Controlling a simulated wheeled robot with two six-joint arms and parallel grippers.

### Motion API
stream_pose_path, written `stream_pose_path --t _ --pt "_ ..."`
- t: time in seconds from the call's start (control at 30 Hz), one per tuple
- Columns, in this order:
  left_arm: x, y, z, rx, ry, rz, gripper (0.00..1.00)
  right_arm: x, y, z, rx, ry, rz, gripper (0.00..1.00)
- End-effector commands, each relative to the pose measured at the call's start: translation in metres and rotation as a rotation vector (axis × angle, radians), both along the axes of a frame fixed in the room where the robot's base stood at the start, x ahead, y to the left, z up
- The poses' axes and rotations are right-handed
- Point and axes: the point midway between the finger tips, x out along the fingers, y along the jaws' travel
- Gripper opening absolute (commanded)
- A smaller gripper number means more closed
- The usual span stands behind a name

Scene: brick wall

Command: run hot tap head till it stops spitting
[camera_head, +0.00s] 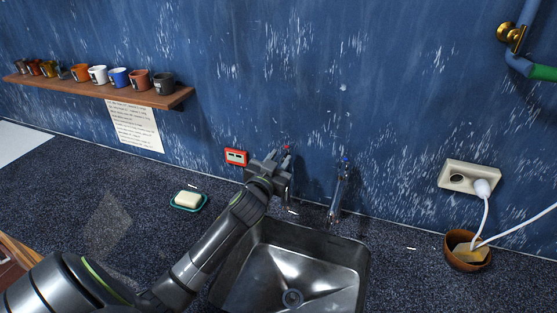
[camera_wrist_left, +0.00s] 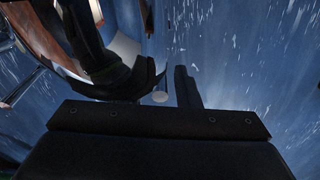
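The hot tap (camera_head: 287,149), with a red mark on top, stands at the wall behind the sink. It is partly hidden by my left gripper (camera_head: 274,163), which is right at it in the head view. In the left wrist view the gripper's fingers (camera_wrist_left: 176,85) stand apart with a narrow gap. A small pale disc (camera_wrist_left: 160,97) shows between them at the base; I cannot tell what it is, nor whether the fingers touch the tap. The cold tap (camera_head: 341,186), with a blue top, stands to the right. No running water is discernible. My right gripper is not in view.
The steel sink (camera_head: 352,262) lies below the taps. A soap dish (camera_head: 188,202) and a red wall socket (camera_head: 236,157) are left of the taps. At the right are a white-plugged socket (camera_head: 457,176) and a brown bowl (camera_head: 468,262). A shelf (camera_head: 150,97) holds several cups.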

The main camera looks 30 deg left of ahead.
Motion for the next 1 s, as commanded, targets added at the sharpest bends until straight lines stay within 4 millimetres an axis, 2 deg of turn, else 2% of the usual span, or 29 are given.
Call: stream_pose_path --t 0.03,0.2,0.67,1.0 --pt "0.0 0.0 0.0 0.0 0.0 0.0 0.22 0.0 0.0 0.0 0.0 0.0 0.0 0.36" --pt "0.0 0.0 0.0 0.0 0.0 0.0 0.0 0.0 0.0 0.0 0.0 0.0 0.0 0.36" --pt "0.0 -0.003 -0.001 -0.002 -0.002 0.026 0.0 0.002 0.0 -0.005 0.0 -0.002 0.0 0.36" --pt "0.006 -0.016 -0.005 -0.006 -0.003 0.222 0.0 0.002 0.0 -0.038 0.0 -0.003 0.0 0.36"
